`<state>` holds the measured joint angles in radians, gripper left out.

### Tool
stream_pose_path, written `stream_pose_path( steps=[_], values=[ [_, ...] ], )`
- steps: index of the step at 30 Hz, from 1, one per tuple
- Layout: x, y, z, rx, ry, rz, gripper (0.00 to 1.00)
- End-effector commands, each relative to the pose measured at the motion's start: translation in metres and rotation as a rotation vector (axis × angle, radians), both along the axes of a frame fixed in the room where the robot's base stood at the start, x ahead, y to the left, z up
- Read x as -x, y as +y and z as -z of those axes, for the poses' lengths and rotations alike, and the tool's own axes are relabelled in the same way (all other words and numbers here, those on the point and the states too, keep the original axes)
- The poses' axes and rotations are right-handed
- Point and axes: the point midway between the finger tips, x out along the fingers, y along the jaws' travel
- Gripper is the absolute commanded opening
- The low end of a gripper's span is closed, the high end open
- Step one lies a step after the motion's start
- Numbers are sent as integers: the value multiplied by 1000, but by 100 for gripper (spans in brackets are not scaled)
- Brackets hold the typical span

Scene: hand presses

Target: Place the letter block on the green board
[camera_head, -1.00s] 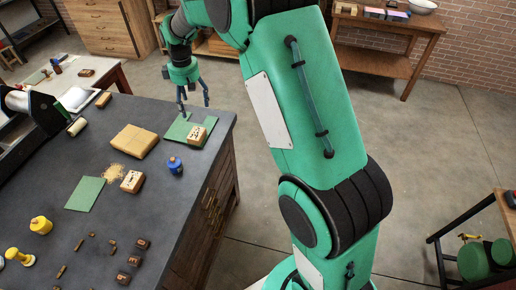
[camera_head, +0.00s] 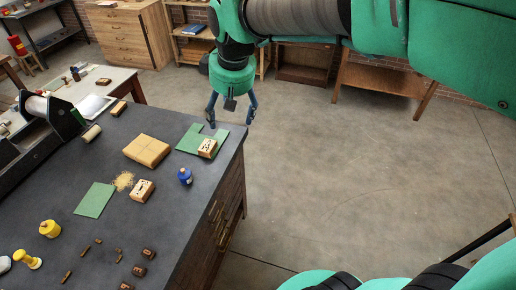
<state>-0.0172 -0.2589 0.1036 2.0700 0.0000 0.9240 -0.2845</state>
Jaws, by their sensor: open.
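A pale wooden letter block (camera_head: 207,148) with a dark mark rests on the front right part of a notched green board (camera_head: 189,141) near the table's right edge. A second marked block (camera_head: 142,190) lies nearer, beside a small pile of shavings. A plain green sheet (camera_head: 95,200) lies to its left. My gripper (camera_head: 231,123) points down with its blue fingers spread and nothing between them. It appears above and behind the letter block, near the table's far right corner, apart from it.
A larger wooden slab (camera_head: 147,150) and a blue bottle (camera_head: 185,176) stand near the boards. Yellow-handled stamps (camera_head: 49,229) and several small dark blocks (camera_head: 148,254) lie at the front. A press (camera_head: 50,120) stands at the left. The floor right of the table (camera_head: 80,157) is clear.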

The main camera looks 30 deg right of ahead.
Motion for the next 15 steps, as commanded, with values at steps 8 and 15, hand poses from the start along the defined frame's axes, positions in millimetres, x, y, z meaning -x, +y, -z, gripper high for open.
stream_pose_path(
  steps=[8,15],
  values=[
    [79,-4,-14,-33,-69,98,75],
    [142,-7,-11,-66,-124,181,75]
  ],
)
